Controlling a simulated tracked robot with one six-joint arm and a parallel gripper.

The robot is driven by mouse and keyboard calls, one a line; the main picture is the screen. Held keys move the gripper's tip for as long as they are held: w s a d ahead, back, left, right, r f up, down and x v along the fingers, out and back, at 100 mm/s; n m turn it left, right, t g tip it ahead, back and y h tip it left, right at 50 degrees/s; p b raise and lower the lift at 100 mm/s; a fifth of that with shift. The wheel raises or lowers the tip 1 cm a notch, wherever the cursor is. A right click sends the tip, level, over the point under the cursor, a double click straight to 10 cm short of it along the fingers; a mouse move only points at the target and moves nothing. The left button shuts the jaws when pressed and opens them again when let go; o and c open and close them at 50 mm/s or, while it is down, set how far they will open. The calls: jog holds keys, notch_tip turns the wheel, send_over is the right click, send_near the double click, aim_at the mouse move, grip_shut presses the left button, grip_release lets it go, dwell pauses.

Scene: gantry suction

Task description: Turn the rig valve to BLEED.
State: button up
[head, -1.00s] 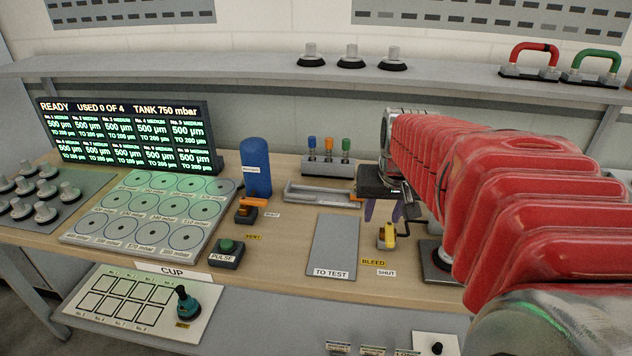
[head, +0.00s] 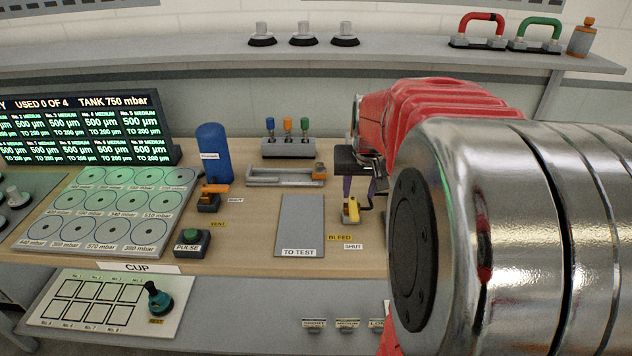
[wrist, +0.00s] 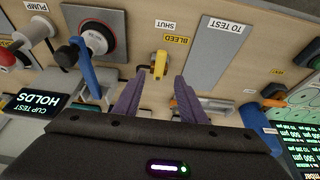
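The rig valve has a yellow handle (head: 351,212) and stands on the bench behind the BLEED label (head: 339,238) and the SHUT label (head: 353,246). In the wrist view the yellow handle (wrist: 159,62) points toward the labels' side, but I cannot tell which label it lines up with. My gripper (head: 359,196) is over the valve with its purple fingers pointing down. In the wrist view my gripper (wrist: 160,78) is open, with one finger on each side of the handle's line. The handle is just past the fingertips, and I see no contact.
A grey TO TEST plate (head: 302,222) lies left of the valve. A second valve with an orange handle (head: 214,189), a PULSE button (head: 192,241) and a blue cylinder (head: 214,153) are farther left. A blue lever (wrist: 85,66) stands near the gripper in the wrist view.

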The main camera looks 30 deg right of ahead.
aim_at(355, 210)
jog(key=x, duration=1)
jog(key=shift+w+f, duration=0.15)
jog(key=shift+f, duration=0.05)
jog(key=shift+c, duration=0.4)
grip_shut()
